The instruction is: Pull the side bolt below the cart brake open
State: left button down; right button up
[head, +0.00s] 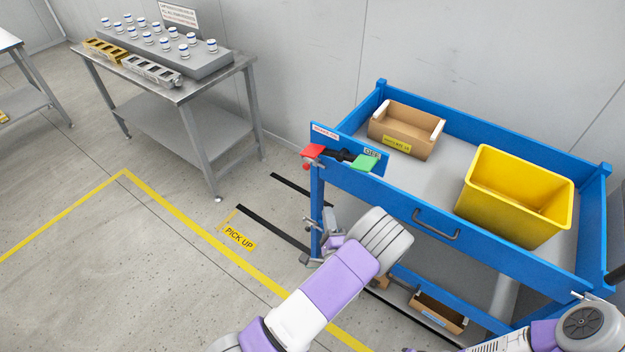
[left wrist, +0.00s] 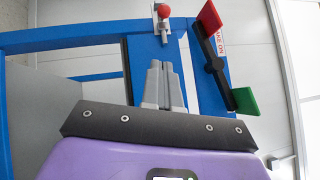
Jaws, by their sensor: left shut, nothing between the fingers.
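The blue cart (head: 440,200) has the brake lever (head: 342,156) at its near left corner, with a red and a green end. Below it on the corner post is a small bolt with a red knob (head: 308,222). In the left wrist view a red knob on a bolt (left wrist: 164,12) shows at the top, and the brake lever (left wrist: 214,65) is to the right. My left gripper (head: 308,259) is shut and empty by the post, below the knob. Its fingertips (left wrist: 165,66) are apart from the knob. My right arm is at the bottom right; its fingers are not clear.
A yellow bin (head: 510,200) and a cardboard box (head: 405,130) stand on the cart's top. Another box (head: 438,312) is on the lower shelf. A metal table (head: 175,92) with vials stands back left.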

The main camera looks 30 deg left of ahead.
pick_arm(q)
jog(key=s+a+b+x, duration=0.1)
jog(key=a+x, duration=0.1)
jog(key=x, duration=1.1)
jog(key=shift+s+r+b, duration=0.25)
jog(key=shift+s+b, duration=0.05)
jog(key=shift+s, duration=0.15)
